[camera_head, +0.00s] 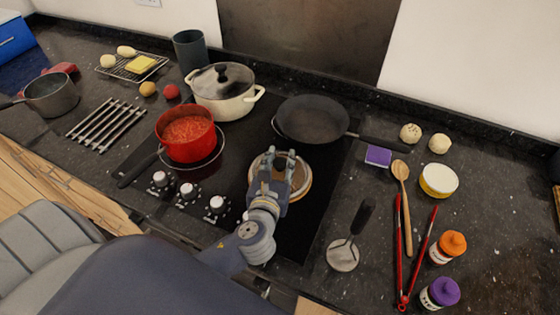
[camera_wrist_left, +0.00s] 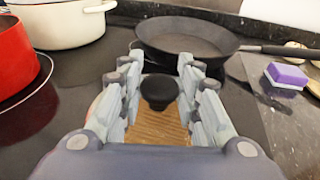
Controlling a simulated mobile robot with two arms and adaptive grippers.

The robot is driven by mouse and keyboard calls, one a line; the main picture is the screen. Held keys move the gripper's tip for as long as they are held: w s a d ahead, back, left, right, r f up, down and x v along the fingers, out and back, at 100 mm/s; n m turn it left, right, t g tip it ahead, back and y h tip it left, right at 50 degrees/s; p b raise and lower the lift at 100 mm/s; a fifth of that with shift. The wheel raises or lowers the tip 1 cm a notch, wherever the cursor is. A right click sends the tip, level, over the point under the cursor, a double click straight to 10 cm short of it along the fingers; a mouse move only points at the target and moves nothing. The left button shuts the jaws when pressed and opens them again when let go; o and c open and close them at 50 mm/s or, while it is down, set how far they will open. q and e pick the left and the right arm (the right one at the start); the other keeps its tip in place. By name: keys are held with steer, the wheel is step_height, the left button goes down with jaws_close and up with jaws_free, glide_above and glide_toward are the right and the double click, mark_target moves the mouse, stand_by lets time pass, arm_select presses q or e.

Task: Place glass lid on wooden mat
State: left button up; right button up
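A black lid knob (camera_wrist_left: 158,90) stands upright between the fingers of my left gripper (camera_head: 280,158) in the left wrist view. Wood grain of the wooden mat (camera_wrist_left: 158,130) shows below it. In the head view the round mat and lid rim (camera_head: 304,184) lie on the black cooktop, mostly covered by my gripper. The clear glass is hard to make out, and I cannot tell whether it touches the mat. My left gripper is open, its fingers apart on either side of the knob. A glass lid (camera_head: 208,80) sits on the cream pot (camera_head: 225,106). My right gripper is out of view.
A red pot (camera_head: 188,148) is left of my gripper and a dark frying pan (camera_head: 312,118) is behind it.

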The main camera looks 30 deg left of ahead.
arm_select(q)
steer(key=o, duration=0.4)
steer(key=b+v, duration=0.2)
steer(key=v, duration=0.8)
steer(key=shift+s+d, duration=0.2)
steer(key=shift+s, duration=0.2)
steer(key=shift+s+d+r, duration=0.15)
steer(key=shift+s+r, duration=0.15)
steer(key=shift+s, duration=0.25)
